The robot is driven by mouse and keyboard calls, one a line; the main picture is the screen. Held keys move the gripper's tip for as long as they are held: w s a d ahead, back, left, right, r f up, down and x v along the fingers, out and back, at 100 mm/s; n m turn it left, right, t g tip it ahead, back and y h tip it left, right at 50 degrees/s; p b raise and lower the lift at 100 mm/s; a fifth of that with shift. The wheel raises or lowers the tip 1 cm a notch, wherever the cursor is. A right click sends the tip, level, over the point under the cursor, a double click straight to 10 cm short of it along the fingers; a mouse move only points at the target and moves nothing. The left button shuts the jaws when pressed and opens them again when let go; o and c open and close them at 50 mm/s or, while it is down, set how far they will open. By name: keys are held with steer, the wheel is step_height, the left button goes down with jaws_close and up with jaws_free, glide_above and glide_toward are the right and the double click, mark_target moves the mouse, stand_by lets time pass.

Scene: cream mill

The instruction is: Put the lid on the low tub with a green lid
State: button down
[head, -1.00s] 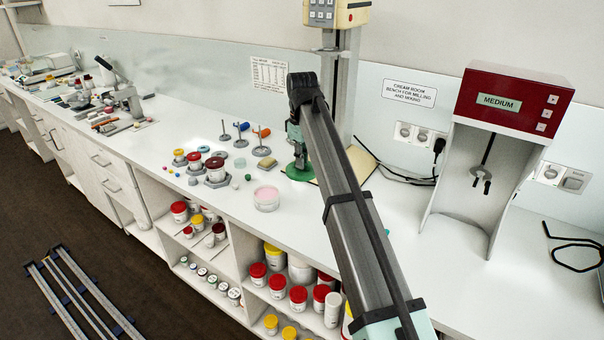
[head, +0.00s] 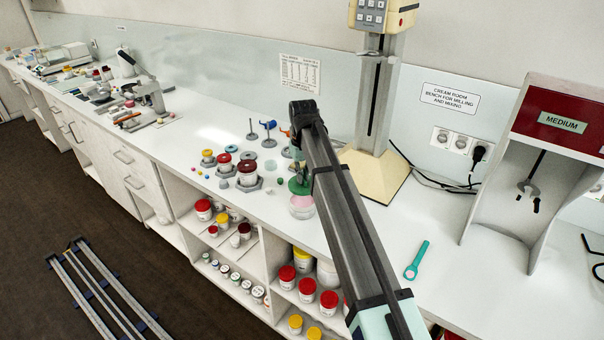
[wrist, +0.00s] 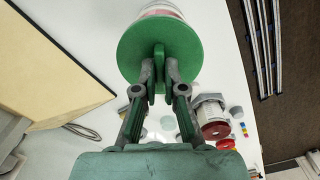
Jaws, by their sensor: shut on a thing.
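The low tub (head: 302,210) is a clear, squat pot with pink contents on the bench, partly hidden behind my arm. The green lid (head: 297,187) is a flat round disc held just above and slightly behind the tub in the head view. In the wrist view the lid (wrist: 163,52) fills the upper middle, with the rim of the tub (wrist: 163,9) showing past its far edge. My gripper (wrist: 160,80) is shut on the upright knob of the lid. Whether the lid touches the tub cannot be told.
Red-lidded and yellow-lidded jars (head: 247,172) stand just left of the tub. A beige mixer base (head: 378,178) is behind right. A teal spanner-like tool (head: 417,260) lies at right on otherwise clear bench. A red-topped machine (head: 560,120) stands far right.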

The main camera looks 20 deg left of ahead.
mark_target(303, 187)
steer(key=shift+f+b, duration=0.95)
steer(key=shift+f, duration=1.6)
steer(key=shift+f+p, duration=0.4)
steer(key=shift+f, duration=0.25)
stand_by(1.5)
steer(key=c, duration=0.7)
jaws_free()
steer(key=shift+r+p, duration=1.85)
steer(key=shift+r, duration=1.65)
